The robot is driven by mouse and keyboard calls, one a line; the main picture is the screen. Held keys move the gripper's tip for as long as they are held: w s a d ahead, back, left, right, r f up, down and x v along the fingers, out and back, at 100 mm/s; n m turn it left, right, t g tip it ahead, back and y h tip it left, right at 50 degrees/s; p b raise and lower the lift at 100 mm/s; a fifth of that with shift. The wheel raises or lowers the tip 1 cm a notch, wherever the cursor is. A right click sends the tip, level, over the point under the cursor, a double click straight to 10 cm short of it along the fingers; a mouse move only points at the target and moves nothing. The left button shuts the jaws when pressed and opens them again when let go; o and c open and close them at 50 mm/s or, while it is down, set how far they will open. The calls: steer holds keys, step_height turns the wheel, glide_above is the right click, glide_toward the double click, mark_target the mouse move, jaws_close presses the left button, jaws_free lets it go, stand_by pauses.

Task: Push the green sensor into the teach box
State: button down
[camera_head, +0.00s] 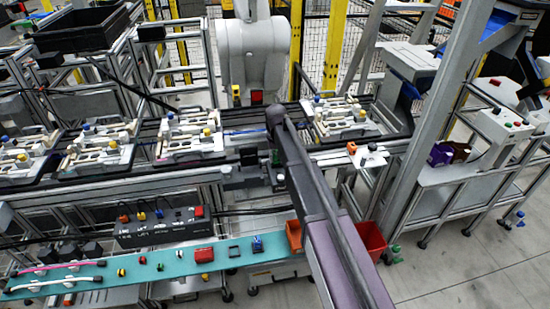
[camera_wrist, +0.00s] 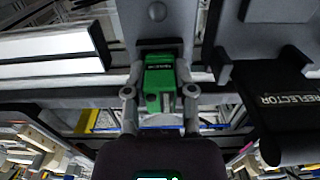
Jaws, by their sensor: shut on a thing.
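The green sensor (camera_wrist: 160,85) is in the middle of the wrist view, a small green block with a grey lower face. My gripper (camera_wrist: 159,93) is shut on it, with one grey finger at each side. The sensor's far end is at a grey upright housing (camera_wrist: 157,30) with a round hole, which may be the teach box. I cannot tell how deep the sensor sits in it.
A black block marked REFLECTOR (camera_wrist: 285,103) stands close on the right, and a pale metal profile (camera_wrist: 50,52) on the left. In the head view, a black box with coloured plugs (camera_head: 163,228) and a teal mat (camera_head: 178,268) lie left of my arm.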

steer(key=shift+c, duration=1.9)
jaws_free()
steer(key=shift+r, duration=0.1)
